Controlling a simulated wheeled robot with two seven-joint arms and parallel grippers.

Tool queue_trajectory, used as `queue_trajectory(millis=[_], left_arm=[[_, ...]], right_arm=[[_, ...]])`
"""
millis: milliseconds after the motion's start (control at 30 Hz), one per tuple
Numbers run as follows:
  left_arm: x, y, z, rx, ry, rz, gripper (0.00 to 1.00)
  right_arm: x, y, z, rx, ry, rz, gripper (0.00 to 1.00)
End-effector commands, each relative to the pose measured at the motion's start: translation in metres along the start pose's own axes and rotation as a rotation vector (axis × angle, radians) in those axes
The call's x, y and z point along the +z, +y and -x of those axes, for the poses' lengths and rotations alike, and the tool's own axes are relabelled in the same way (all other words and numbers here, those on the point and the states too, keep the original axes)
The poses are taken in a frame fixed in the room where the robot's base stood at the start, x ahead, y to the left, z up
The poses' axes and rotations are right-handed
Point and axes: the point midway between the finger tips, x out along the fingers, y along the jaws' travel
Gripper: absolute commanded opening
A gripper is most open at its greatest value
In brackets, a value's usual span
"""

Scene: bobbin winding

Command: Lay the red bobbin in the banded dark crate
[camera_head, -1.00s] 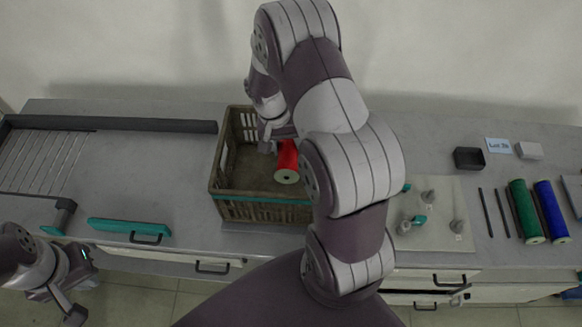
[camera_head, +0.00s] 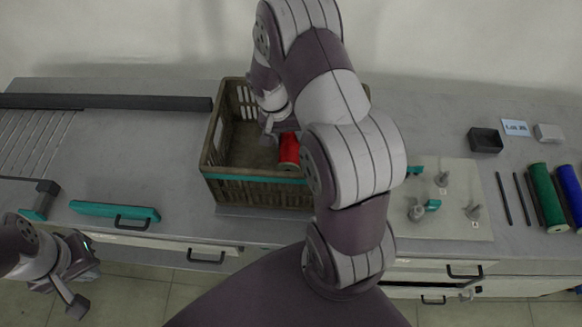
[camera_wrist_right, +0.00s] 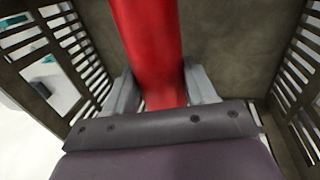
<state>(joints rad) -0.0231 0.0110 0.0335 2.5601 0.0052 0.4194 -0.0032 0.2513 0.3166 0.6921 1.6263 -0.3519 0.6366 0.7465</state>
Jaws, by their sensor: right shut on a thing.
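The crate is brown with a teal band. My right gripper (camera_head: 279,125) reaches down into the crate. In the right wrist view the red bobbin (camera_wrist_right: 152,50) lies between the two grey fingers of my right gripper (camera_wrist_right: 160,90), which is shut on it. The crate's slatted walls (camera_wrist_right: 292,75) stand on both sides there. I cannot tell whether the bobbin touches the crate floor. My left gripper (camera_head: 72,290) hangs in front of the counter at the lower left.
A green bobbin (camera_head: 548,196) and a blue bobbin (camera_head: 572,190) lie at the right, beside dark rods (camera_head: 513,198). A pale board (camera_head: 455,215) with several pegs and a small dark box (camera_head: 485,140) are right of my arm. A teal bar (camera_head: 113,209) lies left of the crate.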

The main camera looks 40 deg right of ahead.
Motion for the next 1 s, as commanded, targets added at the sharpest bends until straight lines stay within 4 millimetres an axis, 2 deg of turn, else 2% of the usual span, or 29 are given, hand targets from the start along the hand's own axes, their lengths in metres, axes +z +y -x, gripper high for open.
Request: queue_trajectory(millis=[200,500,900,933,1000], left_arm=[[-0.001,0.0,0.004,0.0,0.001,0.0,0.0],[-0.001,0.0,0.009,0.0,0.001,0.0,0.0],[-0.001,0.0,0.003,0.0,0.0,0.0,0.0],[-0.001,0.0,0.005,0.0,0.0,0.0,0.0],[-0.001,0.0,0.006,0.0,0.0,0.0,0.0]], right_arm=[[0.001,-0.01,-0.044,0.002,-0.004,0.002,0.11],[0.001,-0.022,-0.094,0.001,-0.002,0.001,0.11],[0.0,-0.024,-0.103,0.0,0.0,0.0,0.11],[0.0,-0.024,-0.101,0.0,-0.001,0.0,0.65],[0.0,-0.023,-0.101,0.0,-0.001,0.0,0.81]])
